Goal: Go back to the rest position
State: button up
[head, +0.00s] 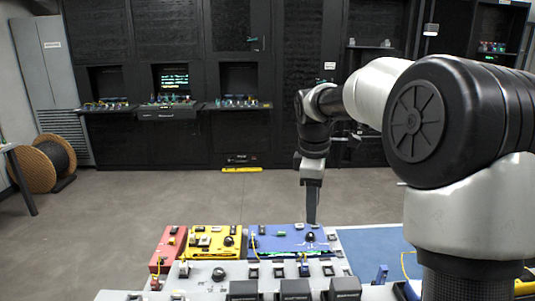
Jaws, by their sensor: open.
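My gripper (311,218) points straight down at the right part of the blue module (281,232) on the workbench. It is seen edge-on, so its fingers overlap into one dark shape; it is open. No object shows between the fingers. The fingertips overlap the top of the blue module in the picture, and I cannot tell whether they touch it. My arm comes in from the right and bends down to the gripper.
A yellow module (203,254) and a red module (165,250) stand left of the blue one. A grey panel (205,284) with dark blocks lies in front. A blue mat (375,243) lies to the right. A wooden cable reel (45,165) stands on the open floor.

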jog(key=s+r+m+t+p, duration=0.1)
jog(key=s+r+m, duration=0.3)
jog(key=s, duration=0.6)
jog(key=s+r+m+t+p, duration=0.1)
jog(key=s+r+m, duration=0.3)
jog(key=s, duration=0.7)
jog(key=shift+d+r+m+t, duration=0.15)
jog(key=shift+d+m+t, duration=0.35)
jog(key=shift+m, duration=0.7)
jog(key=s+m, duration=0.1)
jog(key=s, duration=0.1)
jog(key=s+f+m+t, duration=0.1)
jog(key=s, duration=0.1)
jog(key=s+f+m+p, duration=0.1)
jog(key=s, duration=0.1)
jog(key=shift+s+a+m+y, duration=0.1)
jog(key=shift+s+m+y, duration=0.05)
jog(key=shift+m+y, duration=0.25)
jog(key=shift+c, duration=0.3)
jog(key=shift+s+f, duration=0.15)
jog(key=shift+s, duration=0.05)
jog(key=shift+c, duration=1.2)
jog(key=shift+s+a, duration=0.1)
